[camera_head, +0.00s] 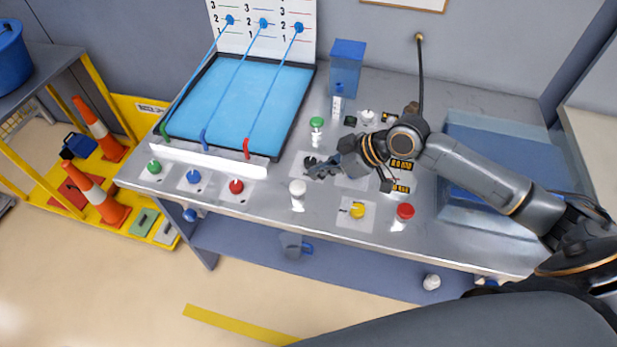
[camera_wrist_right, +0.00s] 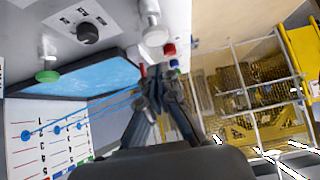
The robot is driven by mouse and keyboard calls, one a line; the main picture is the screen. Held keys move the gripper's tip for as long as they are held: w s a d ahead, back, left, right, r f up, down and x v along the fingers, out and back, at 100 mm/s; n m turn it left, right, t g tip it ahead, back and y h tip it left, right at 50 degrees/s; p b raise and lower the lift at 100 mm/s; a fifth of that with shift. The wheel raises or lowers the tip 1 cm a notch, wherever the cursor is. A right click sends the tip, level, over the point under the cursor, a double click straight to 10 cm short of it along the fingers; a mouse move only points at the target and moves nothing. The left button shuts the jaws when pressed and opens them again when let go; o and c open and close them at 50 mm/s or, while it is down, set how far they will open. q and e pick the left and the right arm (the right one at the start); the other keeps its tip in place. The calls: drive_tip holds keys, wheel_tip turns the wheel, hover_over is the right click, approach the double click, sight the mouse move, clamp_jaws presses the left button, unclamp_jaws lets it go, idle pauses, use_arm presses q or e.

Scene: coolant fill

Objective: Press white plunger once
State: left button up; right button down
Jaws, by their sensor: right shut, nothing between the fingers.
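The white plunger (camera_head: 297,188) stands upright on the metal bench top near its front edge, with a round white cap on a pale stem. It also shows at the top of the right wrist view (camera_wrist_right: 155,36). My right gripper (camera_head: 313,172) is shut and empty, just behind and to the right of the white plunger in the head view. In the wrist view its closed fingers (camera_wrist_right: 160,75) appear below the white cap. I cannot tell the exact gap, but I see no clear contact. My left gripper is in neither view.
A black knob (camera_head: 311,160) lies close to the right fingers. A green plunger (camera_head: 317,122), a yellow knob (camera_head: 357,210) and a red plunger (camera_head: 405,211) stand around. A blue tank (camera_head: 240,95) is at the back left. Green, blue and red buttons line the front left.

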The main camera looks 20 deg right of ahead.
drive_tip(key=b+v, duration=0.1)
drive_tip(key=v, duration=0.4)
drive_tip(key=shift+r, duration=0.1)
drive_tip(key=shift+a, duration=0.1)
idle(0.6)
